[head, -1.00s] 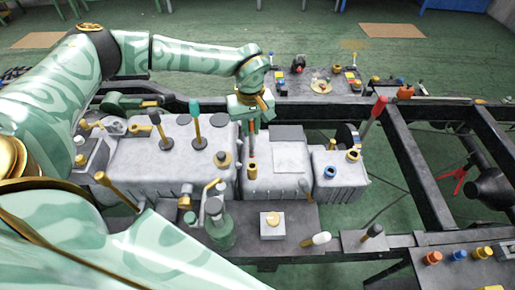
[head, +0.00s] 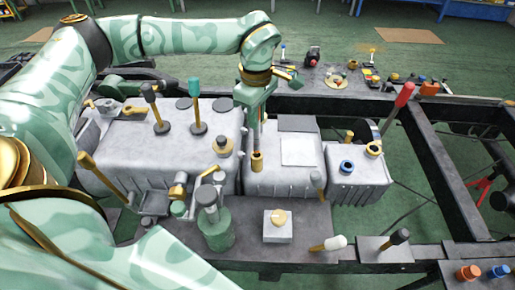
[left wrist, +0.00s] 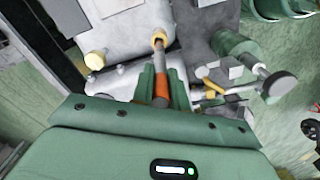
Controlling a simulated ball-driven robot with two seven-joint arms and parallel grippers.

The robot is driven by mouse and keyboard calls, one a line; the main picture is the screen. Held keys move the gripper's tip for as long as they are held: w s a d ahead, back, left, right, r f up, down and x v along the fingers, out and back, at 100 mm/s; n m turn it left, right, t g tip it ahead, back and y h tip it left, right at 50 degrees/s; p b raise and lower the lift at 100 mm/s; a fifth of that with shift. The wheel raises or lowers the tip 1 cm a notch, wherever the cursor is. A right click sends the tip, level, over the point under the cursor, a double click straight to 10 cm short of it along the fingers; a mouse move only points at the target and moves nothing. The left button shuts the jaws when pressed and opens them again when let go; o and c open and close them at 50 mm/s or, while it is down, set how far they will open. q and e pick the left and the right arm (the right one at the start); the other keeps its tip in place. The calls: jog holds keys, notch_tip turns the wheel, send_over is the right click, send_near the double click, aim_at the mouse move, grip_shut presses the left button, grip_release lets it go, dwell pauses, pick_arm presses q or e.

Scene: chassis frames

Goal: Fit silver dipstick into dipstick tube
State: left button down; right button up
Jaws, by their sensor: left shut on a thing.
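My left gripper (head: 257,138) points down over the middle grey housing and is shut on the silver dipstick. In the left wrist view the dipstick (left wrist: 161,72) shows as a thin grey shaft with an orange band, running from between the fingers towards a gold-rimmed tube. This dipstick tube (head: 257,160) stands directly below the fingertips in the head view; its gold mouth also shows in the left wrist view (left wrist: 158,38). The shaft lines up with the mouth there, but I cannot tell how far inside its tip is. My right gripper is not in view.
Teal-handled (head: 194,88) and dark-handled (head: 149,93) sticks stand on the left housing. A green canister (head: 215,228) stands in front. A red-handled lever (head: 404,95) rises at the right, beside black frame rails (head: 440,170).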

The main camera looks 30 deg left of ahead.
aim_at(257, 137)
pick_arm(q)
notch_tip(257, 137, down, 5)
jog(key=shift+w+r+b, duration=0.15)
jog(key=shift+r+b, duration=0.05)
jog(key=shift+b, duration=0.2)
notch_tip(257, 137, down, 3)
jog(key=shift+f+b, duration=0.2)
jog(key=shift+b, duration=0.25)
jog(key=c, duration=1.4)
grip_release()
jog(key=shift+f, duration=0.15)
